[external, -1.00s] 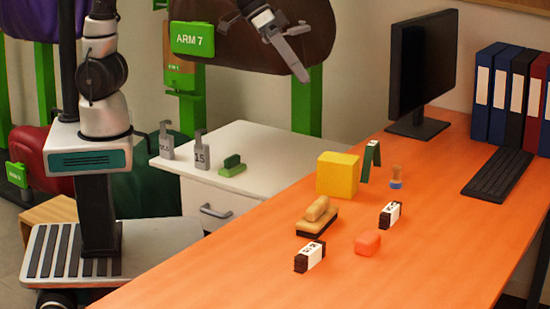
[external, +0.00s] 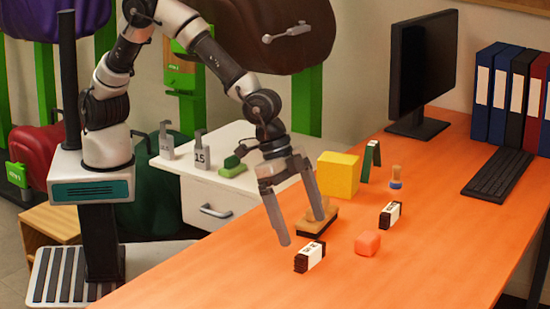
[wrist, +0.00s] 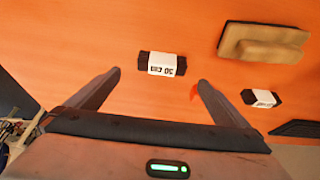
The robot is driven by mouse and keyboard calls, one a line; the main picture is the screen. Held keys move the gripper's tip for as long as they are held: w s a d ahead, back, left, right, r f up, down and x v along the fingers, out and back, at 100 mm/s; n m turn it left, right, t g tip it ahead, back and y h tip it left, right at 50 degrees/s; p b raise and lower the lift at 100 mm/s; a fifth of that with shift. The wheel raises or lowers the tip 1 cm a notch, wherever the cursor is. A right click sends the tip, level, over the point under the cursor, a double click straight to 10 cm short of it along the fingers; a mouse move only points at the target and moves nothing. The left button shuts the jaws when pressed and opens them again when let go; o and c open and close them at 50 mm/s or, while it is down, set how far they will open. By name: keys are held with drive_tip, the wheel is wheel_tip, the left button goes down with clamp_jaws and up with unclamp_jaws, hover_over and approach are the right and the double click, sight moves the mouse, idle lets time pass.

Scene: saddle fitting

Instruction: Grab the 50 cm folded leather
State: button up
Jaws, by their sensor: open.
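The 50 cm folded leather (external: 310,256) is a small dark bundle with a white label band, lying on the orange desk near its front. In the wrist view the bundle (wrist: 162,64) lies ahead of and between my fingertips, its label appearing to read 50 cm. My gripper (external: 304,232) is open and empty, pointing down over the desk, on the brush side of the bundle in the external view. In the wrist view my gripper (wrist: 160,77) has its fingers wide apart, with no visible contact. A second similar bundle (external: 391,214) lies farther right; its label is too small to read.
A tan brush (external: 325,226) sits partly behind a finger. A red block (external: 368,243) lies right of the near bundle. A yellow block (external: 338,175), a green stand (external: 371,158) and a monitor (external: 423,70) stand farther back. The desk's front is clear.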

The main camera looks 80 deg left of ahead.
sight(311, 248)
drive_tip(key=b+x, duration=0.2)
drive_tip(key=x, duration=0.5)
drive_tip(key=shift+w+a+f, duration=0.1)
drive_tip(key=shift+a+f, duration=0.05)
drive_tip(key=shift+c, duration=0.3)
drive_tip(key=c, duration=1.2)
drive_tip(key=shift+o, duration=0.2)
